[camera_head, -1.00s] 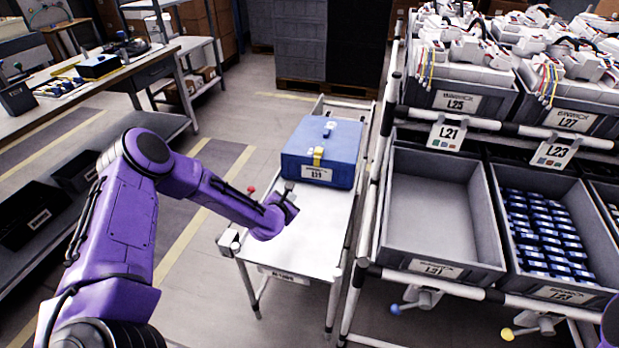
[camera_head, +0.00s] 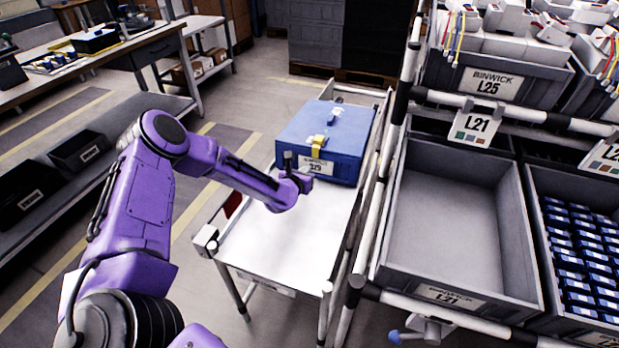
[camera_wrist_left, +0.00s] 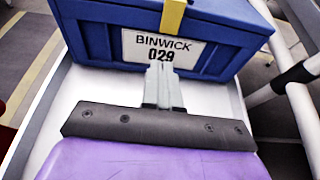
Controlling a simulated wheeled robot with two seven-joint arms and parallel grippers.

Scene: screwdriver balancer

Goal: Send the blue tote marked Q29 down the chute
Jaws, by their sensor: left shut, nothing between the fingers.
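The blue tote (camera_head: 328,138) sits lidded at the far end of a white-topped bench or chute (camera_head: 285,235) with rails along its sides. A yellow latch (camera_head: 317,142) is on its front edge. In the left wrist view the tote (camera_wrist_left: 95,45) fills the top, and its white label (camera_wrist_left: 162,49) reads BINWICK and what looks like Q29 or 029. My left gripper (camera_head: 300,178) is shut and empty at the tote's front face. Its fingers (camera_wrist_left: 163,85) overlap the label's lower edge in the wrist view; I cannot tell whether they touch. My right gripper is out of view.
An empty grey bin (camera_head: 455,215) marked L21 stands in the rack at right, beside a bin of blue parts (camera_head: 585,245). The rack's white post (camera_head: 400,110) is close to the tote's right side. A red piece (camera_head: 233,205) is at the bench's left edge. The near white surface is clear.

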